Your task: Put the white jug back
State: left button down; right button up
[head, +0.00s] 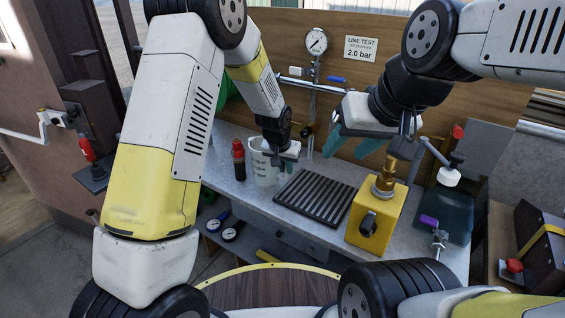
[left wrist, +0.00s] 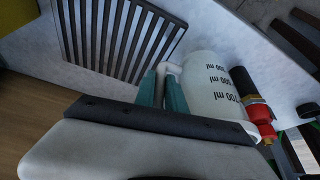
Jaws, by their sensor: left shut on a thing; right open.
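The white jug (head: 263,172) is at the back left of the grey bench, between the red-and-black bottle and the slatted grate. It is about upright; I cannot tell whether its base touches the bench. My left gripper (head: 281,158) is at its right side. In the left wrist view the jug (left wrist: 215,88) shows its ml marks, and the teal fingers (left wrist: 162,92) are shut on its handle (left wrist: 166,70). My right gripper (head: 350,143) is open and empty, above the back of the bench, near the brass fitting.
The bottle (head: 239,162) stands close left of the jug. The dark slatted grate (head: 314,197) lies to its right. A yellow block (head: 375,222) with a brass fitting (head: 386,178) stands further right. A gauge pipe (head: 313,85) rises behind. Gauges (head: 230,233) lie on the lower shelf.

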aim_at(285, 177)
pick_arm(q)
jog(key=shift+w, duration=0.55)
jog(key=shift+w+f, duration=0.1)
jog(key=shift+f, duration=1.8)
jog(key=c, duration=1.4)
grip_release()
